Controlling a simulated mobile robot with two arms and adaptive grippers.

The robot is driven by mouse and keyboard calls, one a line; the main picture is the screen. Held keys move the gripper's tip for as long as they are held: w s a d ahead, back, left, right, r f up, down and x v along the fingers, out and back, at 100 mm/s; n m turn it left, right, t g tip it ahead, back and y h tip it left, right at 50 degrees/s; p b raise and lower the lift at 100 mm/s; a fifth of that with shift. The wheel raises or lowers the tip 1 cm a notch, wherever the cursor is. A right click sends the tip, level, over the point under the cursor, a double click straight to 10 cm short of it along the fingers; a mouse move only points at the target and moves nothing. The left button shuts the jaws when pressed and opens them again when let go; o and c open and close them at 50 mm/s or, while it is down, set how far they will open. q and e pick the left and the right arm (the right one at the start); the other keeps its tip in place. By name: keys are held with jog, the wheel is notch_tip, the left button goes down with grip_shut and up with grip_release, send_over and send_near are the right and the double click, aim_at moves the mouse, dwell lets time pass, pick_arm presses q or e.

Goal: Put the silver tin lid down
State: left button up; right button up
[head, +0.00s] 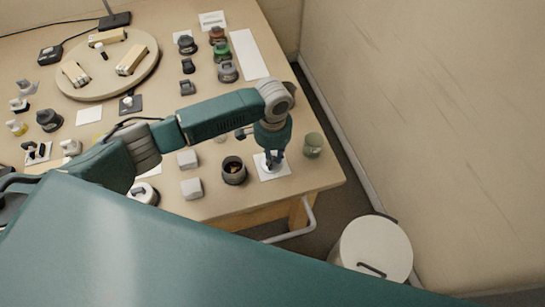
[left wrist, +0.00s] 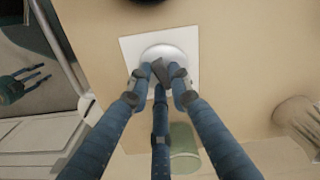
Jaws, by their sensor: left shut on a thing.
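The silver tin lid (left wrist: 163,54) is a pale round disc in the left wrist view. My left gripper (left wrist: 160,78) is shut on it, with a dark grey piece between the fingertips. The lid is over a white square mat (left wrist: 133,47) near the bench's front right corner; I cannot tell whether it touches. In the head view my left gripper (head: 271,163) points down at this mat (head: 281,174), hiding most of the lid. A teal gripper, apparently my right (left wrist: 22,85), shows small at the left wrist view's edge, its fingers spread and empty.
An open dark tin (head: 233,172) with brown contents stands left of the mat. A green jar (head: 313,146) stands close on its right. Pale blocks (head: 191,188) lie further left. A round board (head: 92,84) is at the back. A white bin (head: 373,248) stands beyond the bench edge.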

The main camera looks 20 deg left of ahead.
pick_arm(q)
jog(key=shift+f, duration=0.1)
jog(key=o, duration=0.9)
jog(key=shift+c, duration=0.2)
pick_arm(e)
jog(key=shift+s+d, duration=0.2)
jog(key=shift+d, duration=0.15)
pick_arm(q)
notch_tip(320, 180, up, 12)
jog(key=shift+b, duration=0.3)
pick_arm(e)
jog(key=shift+d+f, duration=0.1)
jog(key=shift+f, duration=0.2)
jog(key=shift+w+a, duration=0.1)
jog(key=shift+a, duration=0.15)
pick_arm(q)
jog(key=shift+s, duration=0.1)
